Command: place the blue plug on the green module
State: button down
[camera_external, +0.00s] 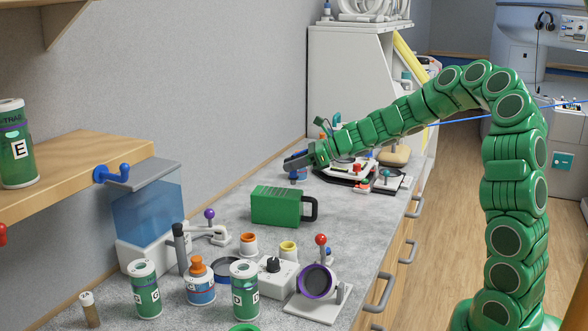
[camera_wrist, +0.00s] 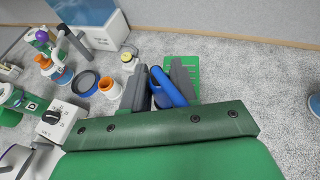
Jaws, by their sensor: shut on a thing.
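My gripper (camera_wrist: 160,72) is shut on the blue plug (camera_wrist: 168,88), which sits tilted between the two dark fingers in the wrist view. The green module (camera_external: 277,206) appears to be the green box with a dark handle, standing on the bench lower and nearer than my gripper.
An orange-ringed cup (camera_external: 248,244) and a yellow-ringed cup (camera_external: 288,250) stand in front of the module. Labelled jars (camera_external: 245,290) and a purple-ringed stand (camera_external: 317,281) crowd the near bench. A wooden shelf (camera_external: 90,165) juts out left.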

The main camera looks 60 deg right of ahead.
aim_at(293, 173)
jog(key=shift+w+d+f, duration=0.1)
jog(key=shift+w+f, duration=0.05)
jog(key=shift+f, duration=1.6)
jog(key=c, duration=0.9)
grip_release()
jog(key=shift+f, duration=0.15)
jog(key=shift+r, duration=0.2)
jog(key=shift+v, duration=5.95)
